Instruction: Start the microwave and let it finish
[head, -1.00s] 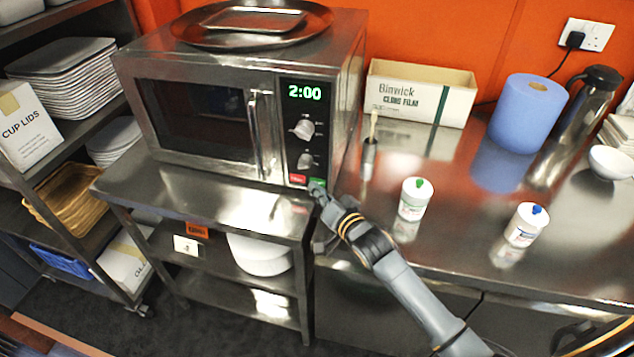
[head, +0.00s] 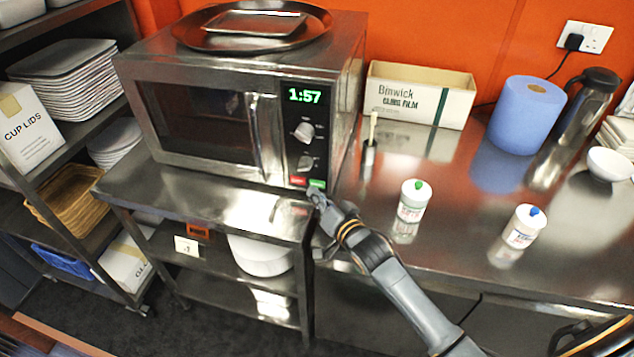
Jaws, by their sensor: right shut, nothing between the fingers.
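The steel microwave (head: 200,125) stands on a metal stand, its door closed. Its display (head: 304,95) reads 1:57 in green. Two knobs (head: 305,132) sit below the display, with a red button (head: 298,181) and a green button (head: 317,184) at the panel's bottom. My right gripper (head: 317,195) is shut and empty, its tip just below the green button; I cannot tell if it touches. My left gripper is not in view.
A round tray (head: 250,40) rests on the microwave. To the right, the counter holds a green-topped tub (head: 412,203), a blue-topped tub (head: 524,228), a cling film box (head: 418,95), a blue roll (head: 526,115) and a flask (head: 585,105). Shelving (head: 75,165) stands left.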

